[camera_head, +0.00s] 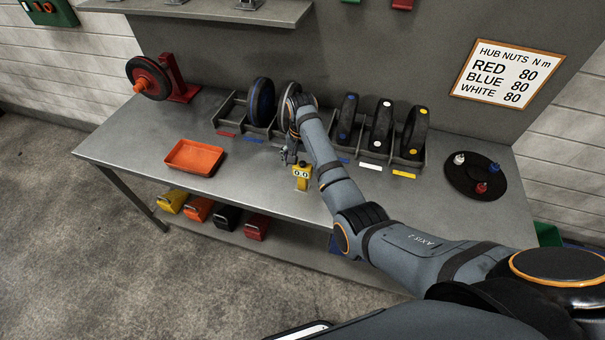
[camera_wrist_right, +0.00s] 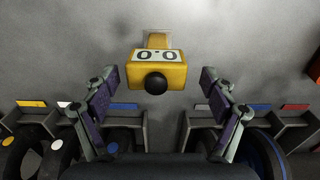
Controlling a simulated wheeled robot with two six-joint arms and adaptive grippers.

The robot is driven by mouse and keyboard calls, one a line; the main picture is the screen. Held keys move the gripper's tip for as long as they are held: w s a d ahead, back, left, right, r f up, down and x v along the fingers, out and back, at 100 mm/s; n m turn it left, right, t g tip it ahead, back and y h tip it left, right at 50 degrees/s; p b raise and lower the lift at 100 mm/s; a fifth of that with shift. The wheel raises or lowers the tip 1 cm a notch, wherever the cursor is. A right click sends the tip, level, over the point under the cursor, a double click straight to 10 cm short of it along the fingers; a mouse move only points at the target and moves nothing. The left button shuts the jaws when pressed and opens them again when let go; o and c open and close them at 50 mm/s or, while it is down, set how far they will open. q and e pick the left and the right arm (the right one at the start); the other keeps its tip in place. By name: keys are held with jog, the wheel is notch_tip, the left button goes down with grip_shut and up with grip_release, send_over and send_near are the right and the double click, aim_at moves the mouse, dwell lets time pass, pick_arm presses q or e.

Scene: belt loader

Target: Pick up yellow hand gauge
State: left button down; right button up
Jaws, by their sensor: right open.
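The yellow hand gauge (camera_head: 301,174) stands on the grey workbench near its front edge, its display reading 0.0. In the right wrist view the gauge (camera_wrist_right: 157,72) is ahead of the fingertips, centred between them, with a black round knob facing the camera. My right gripper (camera_head: 290,157) is just behind and left of the gauge in the head view. In the wrist view the right gripper (camera_wrist_right: 157,80) has its two fingers spread wide, with nothing between the pads. I cannot tell the exact distance to the gauge. My left gripper is not in view.
An orange tray (camera_head: 194,157) lies on the bench at left, with a red wheel stand (camera_head: 177,82) behind it. A rack (camera_head: 420,160) holds several wheels along the back. A black round tray (camera_head: 462,182) with coloured pieces sits at right. Bench space around the gauge is clear.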

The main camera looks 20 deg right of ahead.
aim_at(303, 175)
jog(key=shift+s+f+p, duration=0.25)
jog(key=shift+f+p, duration=0.65)
jog(key=shift+f, duration=0.35)
notch_tip(303, 175, down, 2)
jog(key=shift+d+f, duration=0.1)
jog(key=shift+f, duration=0.3)
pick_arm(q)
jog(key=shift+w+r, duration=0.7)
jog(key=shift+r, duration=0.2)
pick_arm(e)
jog(key=c, duration=1.5)
